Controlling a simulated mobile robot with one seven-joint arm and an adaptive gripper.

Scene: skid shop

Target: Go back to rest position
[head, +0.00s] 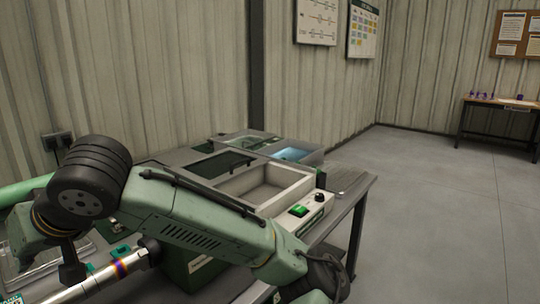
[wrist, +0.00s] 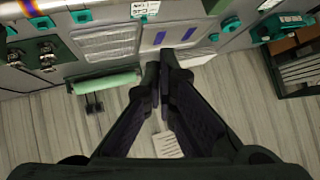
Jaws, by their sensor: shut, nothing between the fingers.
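My gripper (wrist: 163,62) shows in the wrist view with its two dark fingers brought together and nothing between them. It hangs over the front edge of the bench, with the floor showing below. In the head view my green arm reaches across the bench from the lower left to the lower right. The gripper's fingertips are not clearly visible there.
The bench (head: 350,190) carries a machine with an open grey tray (head: 265,187) and a green switch (head: 299,211). A metal tube (head: 95,284) lies at the lower left. A second table (head: 500,102) stands far right. The floor (head: 440,200) between is clear.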

